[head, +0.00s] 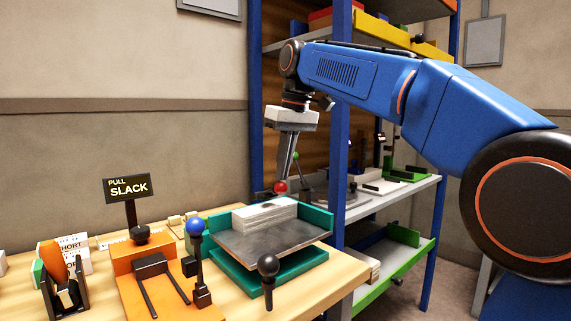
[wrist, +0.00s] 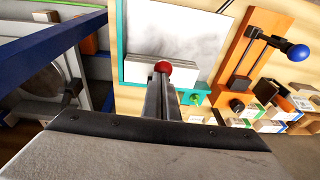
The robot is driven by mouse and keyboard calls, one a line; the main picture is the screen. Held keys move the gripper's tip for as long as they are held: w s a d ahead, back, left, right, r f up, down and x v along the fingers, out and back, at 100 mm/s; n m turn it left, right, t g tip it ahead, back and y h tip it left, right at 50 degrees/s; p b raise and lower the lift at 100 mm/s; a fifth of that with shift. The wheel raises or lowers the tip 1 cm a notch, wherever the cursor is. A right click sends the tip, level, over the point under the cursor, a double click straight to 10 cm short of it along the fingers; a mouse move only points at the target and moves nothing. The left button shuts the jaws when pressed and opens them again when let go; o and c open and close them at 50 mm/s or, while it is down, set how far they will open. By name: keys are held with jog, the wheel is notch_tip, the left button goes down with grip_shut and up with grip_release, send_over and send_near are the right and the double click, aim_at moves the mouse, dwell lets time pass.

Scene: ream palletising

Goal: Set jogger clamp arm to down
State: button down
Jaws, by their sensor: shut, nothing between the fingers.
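The jogger is a teal tray (head: 318,219) with a grey metal plate (head: 262,238) and a white paper stack (head: 265,214) at its back. A red ball knob (head: 280,187), which looks like the end of the clamp arm, sits above the back of the jogger. The arm below the knob is mostly hidden, so its angle is unclear. My gripper (head: 283,178) is shut and empty, pointing down with its tips at the red knob. In the wrist view the red knob (wrist: 163,67) shows right at the fingertips (wrist: 164,80); whether they touch is unclear.
An orange device (head: 140,262) with a blue-ball lever (head: 195,227) stands left of the jogger, beside a "PULL SLACK" sign (head: 128,189). A black knob (head: 268,265) stands at the table's front. A blue-post shelf rack (head: 340,120) rises close behind and right.

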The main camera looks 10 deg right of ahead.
jog(key=f, duration=0.1)
jog(key=s+d+f+t+y, duration=0.1)
jog(key=s+f+t, duration=0.1)
jog(key=f, duration=0.1)
jog(key=shift+s+d+f, duration=0.1)
jog(key=shift+s+d, duration=0.05)
jog(key=shift+d, duration=0.15)
dwell(0.5)
jog(key=d+v, duration=0.1)
jog(key=v, duration=1.2)
jog(key=s+d+f+m+h, duration=0.1)
jog(key=s+d+f, duration=0.4)
jog(key=f, duration=0.9)
jog(key=s+d+f+m+t+h, duration=0.1)
jog(key=s+d+f+m, duration=0.2)
jog(key=s+d+f, duration=0.3)
jog(key=s+d+f+m+h, duration=0.1)
jog(key=s+d+f, duration=0.4)
jog(key=s+f, duration=0.8)
notch_tip(320, 180, down, 9)
jog(key=shift+f+m, duration=0.15)
jog(key=shift+m, duration=0.75)
